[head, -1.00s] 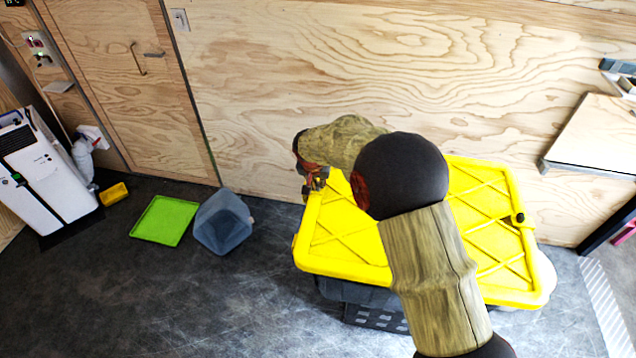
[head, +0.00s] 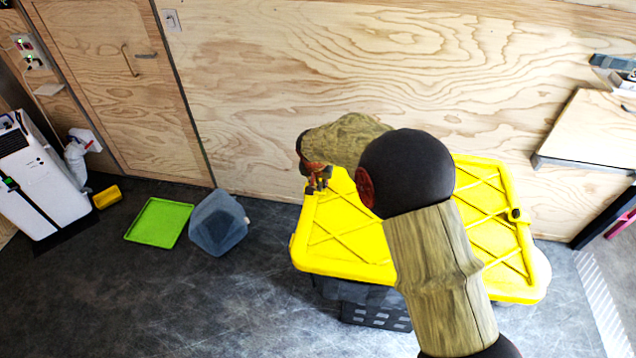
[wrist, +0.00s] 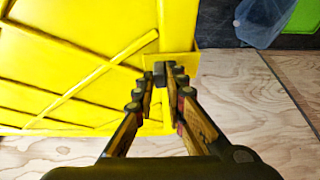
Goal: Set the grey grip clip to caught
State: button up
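My gripper (head: 317,182) is at the far left corner of the yellow lid (head: 335,240), with the arm reaching across the lid. In the wrist view, my gripper (wrist: 166,76) has its two fingers close together at the tips, over a small yellow corner piece (wrist: 183,65) of the lid. Dark grey pads show at the tips. I cannot tell whether they close on anything there. I cannot pick out the grey grip clip for certain; it may be hidden by the fingers.
The lid covers a dark crate (head: 375,315). A plywood wall (head: 300,60) stands close behind it. A green tray (head: 160,220) and a translucent blue bin (head: 218,222) lie on the floor at left. A wooden table (head: 590,130) is at right.

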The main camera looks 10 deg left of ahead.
jog(key=o, duration=0.4)
jog(key=shift+o, duration=0.2)
jog(key=v, duration=1.2)
